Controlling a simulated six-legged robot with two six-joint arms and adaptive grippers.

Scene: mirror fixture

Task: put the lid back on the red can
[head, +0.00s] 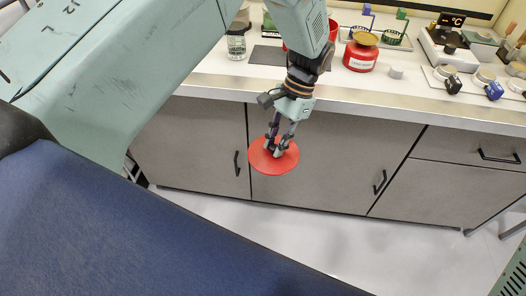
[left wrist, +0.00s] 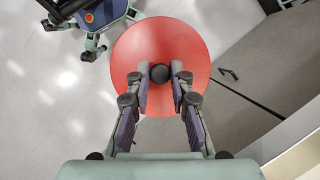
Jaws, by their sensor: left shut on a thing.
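The red round lid (head: 262,160) hangs in front of the cabinet doors, below counter height in the head view. My left gripper (head: 281,146) is shut on the lid's dark knob. In the left wrist view the lid (left wrist: 150,45) fills the top middle, and the fingers (left wrist: 168,75) close around its black ball knob (left wrist: 182,70). A red can (head: 333,29) stands on the counter behind my left wrist. Most of it is hidden, so I cannot see its opening. My right gripper is not in view.
A red jar with a brass-coloured top (head: 360,55) stands on the counter (head: 420,100) right of my wrist, with a small white piece (head: 396,72) beside it. A glass jar (head: 236,45) stands left. A scale-like device (head: 447,48) and several knobbed weights are at right.

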